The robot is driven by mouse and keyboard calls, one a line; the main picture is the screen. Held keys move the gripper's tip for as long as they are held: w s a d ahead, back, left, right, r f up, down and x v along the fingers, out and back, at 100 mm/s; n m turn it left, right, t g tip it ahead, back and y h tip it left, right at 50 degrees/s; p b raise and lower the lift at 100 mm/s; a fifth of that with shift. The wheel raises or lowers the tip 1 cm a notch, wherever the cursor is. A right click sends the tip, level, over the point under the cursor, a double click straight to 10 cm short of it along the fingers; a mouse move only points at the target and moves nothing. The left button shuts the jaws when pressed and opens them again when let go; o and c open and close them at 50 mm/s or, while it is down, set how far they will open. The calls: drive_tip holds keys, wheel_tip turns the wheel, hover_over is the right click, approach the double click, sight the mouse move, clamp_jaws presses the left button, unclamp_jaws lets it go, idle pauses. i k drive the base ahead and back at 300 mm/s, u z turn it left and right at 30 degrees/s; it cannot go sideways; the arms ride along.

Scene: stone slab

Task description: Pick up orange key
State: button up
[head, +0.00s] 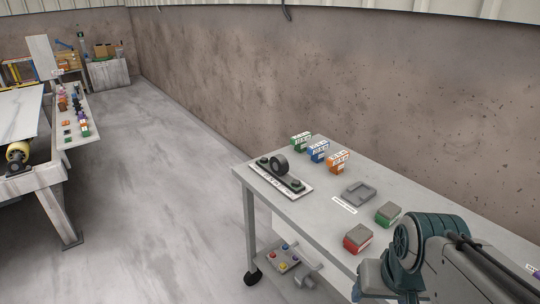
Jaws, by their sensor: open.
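An orange block with a white marked face (338,160) stands upright near the back edge of the stone-grey table (300,208). It is the nearest match to the orange key; its fine markings are too small to read. It is the right-hand one of a row with a blue block (318,151) and a green block (300,141). My gripper (371,284) shows partly at the bottom, by the table's front side, well apart from the orange block. It is open, with nothing seen between its fingers, and its tips are hard to make out.
A grey tray (357,193) lies in front of the row. A red block (357,238) and another green block (387,213) sit nearer my arm. A lower shelf holds a button box (284,256). Clear floor lies left.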

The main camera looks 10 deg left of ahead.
sight(335, 163)
drive_tip(key=z, duration=0.05)
drive_tip(key=k, duration=1.05)
drive_tip(key=u, duration=1.3)
drive_tip(key=i, duration=3.1)
drive_tip(key=z, duration=1.6)
drive_tip(key=i, duration=0.75)
drive_tip(key=z, duration=0.65)
